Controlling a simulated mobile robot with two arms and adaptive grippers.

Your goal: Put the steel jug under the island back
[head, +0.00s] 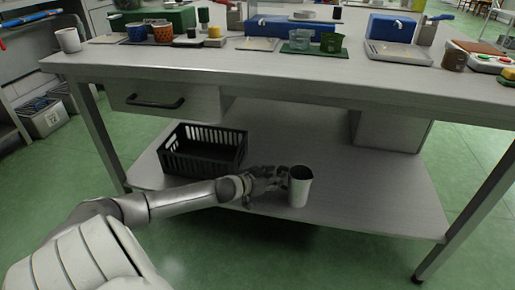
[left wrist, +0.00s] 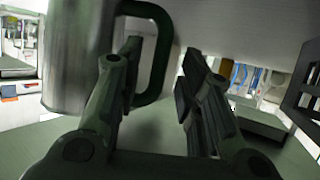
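The steel jug (head: 300,187) stands upright on the lower shelf (head: 370,196) of the island, near its front edge. My left gripper (head: 277,177) is low over the shelf, just left of the jug. In the left wrist view the jug's body (left wrist: 75,55) fills the upper left, with its dark handle (left wrist: 165,48) beside it. The fingers of my left gripper (left wrist: 160,75) are apart, one in the handle's opening and one outside it. The handle lies in the gap between them; contact is not clear. My right gripper is not in view.
A black slatted crate (head: 203,168) stands left of my gripper on the shelf. The island top (head: 270,66) hangs over the shelf, with a drawer (head: 165,100) below it at left. The shelf right of the jug is clear.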

